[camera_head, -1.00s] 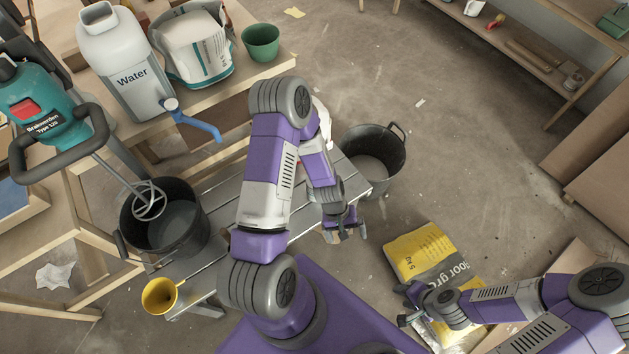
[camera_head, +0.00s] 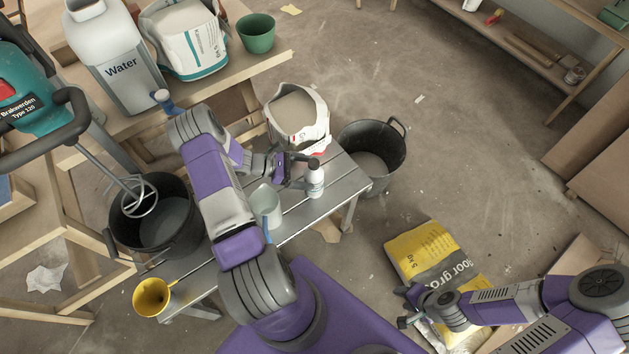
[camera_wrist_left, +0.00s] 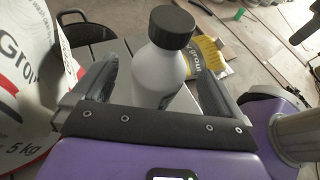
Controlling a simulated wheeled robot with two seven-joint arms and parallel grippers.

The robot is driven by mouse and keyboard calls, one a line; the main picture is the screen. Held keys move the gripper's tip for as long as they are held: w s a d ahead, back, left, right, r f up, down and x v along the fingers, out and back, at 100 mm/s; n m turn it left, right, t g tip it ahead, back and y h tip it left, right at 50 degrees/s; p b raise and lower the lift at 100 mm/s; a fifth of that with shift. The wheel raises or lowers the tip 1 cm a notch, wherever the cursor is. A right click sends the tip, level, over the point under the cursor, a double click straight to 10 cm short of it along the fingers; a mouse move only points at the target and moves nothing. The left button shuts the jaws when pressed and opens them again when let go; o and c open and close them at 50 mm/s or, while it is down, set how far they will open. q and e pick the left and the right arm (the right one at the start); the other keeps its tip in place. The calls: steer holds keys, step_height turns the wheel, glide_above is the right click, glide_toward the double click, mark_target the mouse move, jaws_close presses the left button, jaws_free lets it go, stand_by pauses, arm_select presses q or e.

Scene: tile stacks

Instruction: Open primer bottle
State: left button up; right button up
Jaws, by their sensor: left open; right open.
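The primer bottle (camera_head: 314,180) is white with a black cap and stands upright near the far end of the grey slatted bench (camera_head: 348,185). In the left wrist view the bottle (camera_wrist_left: 157,80) is between the two fingers, with its black cap (camera_wrist_left: 172,27) above them; its lower part is hidden by the gripper. My left gripper (camera_head: 295,172) is open around the bottle, with a gap visible on the right side. My right gripper (camera_head: 405,306) is open and empty, over the edge of a yellow and grey bag (camera_head: 428,252) on the floor.
A pale jug (camera_head: 266,203) and a yellow cup (camera_head: 150,296) stand on the bench. An open white bag (camera_head: 297,110) is behind the bottle, and a black bucket (camera_head: 372,150) is to its right. A mixer (camera_head: 35,110) hangs over another black bucket (camera_head: 165,232) at left.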

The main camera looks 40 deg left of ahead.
mark_target(319, 174)
arm_select(q)
steer(key=b+x, duration=0.1)
steer(key=x, duration=0.3)
steer(key=shift+w+d+f+b, duration=0.1)
steer(key=shift+d+f+b, duration=0.05)
steer(key=shift+f+b, duration=0.15)
steer(key=shift+w+d+f, duration=0.1)
steer(key=shift+w+d, duration=0.2)
steer(key=c, duration=1.4)
step_height(319, 174, up, 10)
steer(key=p, duration=0.3)
steer(key=shift+p, duration=0.3)
steer(key=o, duration=0.9)
steer(key=c, duration=1.3)
